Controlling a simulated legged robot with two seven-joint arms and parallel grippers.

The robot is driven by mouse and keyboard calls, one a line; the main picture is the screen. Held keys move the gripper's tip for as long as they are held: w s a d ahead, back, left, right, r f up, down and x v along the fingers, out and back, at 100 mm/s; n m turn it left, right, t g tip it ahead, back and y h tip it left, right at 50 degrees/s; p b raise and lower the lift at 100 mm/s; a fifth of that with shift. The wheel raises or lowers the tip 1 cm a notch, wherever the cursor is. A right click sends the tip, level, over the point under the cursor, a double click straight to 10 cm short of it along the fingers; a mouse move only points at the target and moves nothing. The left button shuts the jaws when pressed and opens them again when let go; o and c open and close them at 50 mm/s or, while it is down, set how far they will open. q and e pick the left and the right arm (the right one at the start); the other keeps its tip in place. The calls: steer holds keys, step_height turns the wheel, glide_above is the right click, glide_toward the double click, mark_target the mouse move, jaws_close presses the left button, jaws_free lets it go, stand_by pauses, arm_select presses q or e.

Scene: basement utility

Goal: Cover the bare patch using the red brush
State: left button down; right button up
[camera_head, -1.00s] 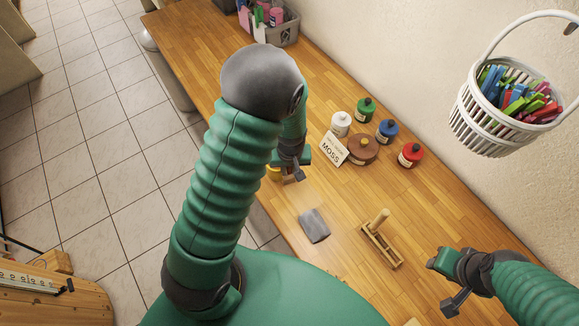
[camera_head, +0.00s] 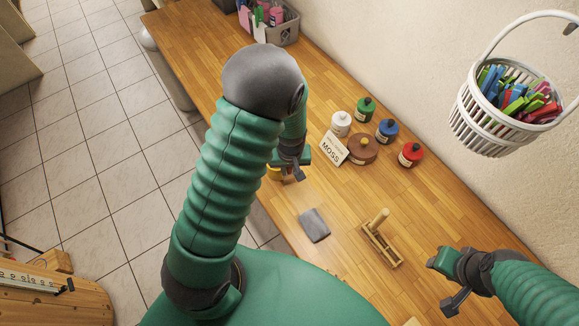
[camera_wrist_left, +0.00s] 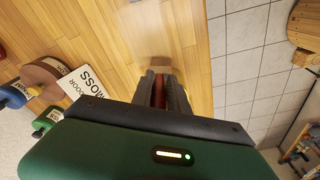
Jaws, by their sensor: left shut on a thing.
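My left gripper (camera_head: 294,172) is over the table's near edge, left of the moss card. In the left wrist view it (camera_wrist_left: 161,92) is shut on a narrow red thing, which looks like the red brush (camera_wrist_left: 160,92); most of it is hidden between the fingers. A blurred brown shape shows just beyond the fingertips in that view; I cannot tell if it is the brush's end or something on the table. My right gripper (camera_head: 448,283) is open and empty over the table at lower right. I cannot make out the bare patch clearly.
On the wooden table (camera_head: 215,75) stand white, green, blue and red bottles, a brown round pot (camera_head: 363,151) and a MOSS card (camera_head: 333,149). A grey cloth (camera_head: 314,225) and a wooden rack (camera_head: 381,242) lie nearer. A white basket (camera_head: 480,128) of pegs hangs at right.

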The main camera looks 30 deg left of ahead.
mark_target(289, 171)
arm_select(q)
step_height(289, 171, up, 7)
steer(key=p, duration=0.6)
steer(key=shift+r, duration=0.1)
stand_by(0.6)
